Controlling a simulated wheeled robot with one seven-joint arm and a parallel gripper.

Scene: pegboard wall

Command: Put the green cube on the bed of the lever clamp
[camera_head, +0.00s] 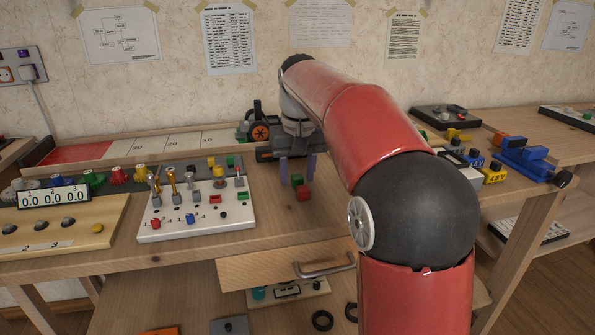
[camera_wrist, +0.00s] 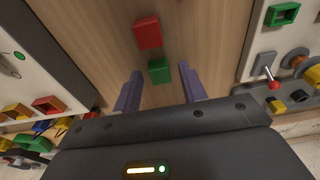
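The green cube (camera_wrist: 159,71) lies on the bare wooden table, just beyond the red cube from the head camera; it also shows in the head view (camera_head: 297,180). My gripper (camera_wrist: 160,69) is open and points down. In the wrist view the green cube appears between its two purple fingertips, with a gap on each side. In the head view the gripper (camera_head: 297,178) is over the cube, partly hiding it. I cannot tell the height left above the table. I cannot surely pick out the lever clamp; my arm hides part of the table on the right.
The red cube (camera_head: 303,194) sits close to the green one. A white panel with levers and switches (camera_head: 180,232) stands to the left. A blue vise-like device (camera_head: 525,158) and a dark board (camera_head: 443,118) are on the right. A drawer handle (camera_head: 325,270) juts out below.

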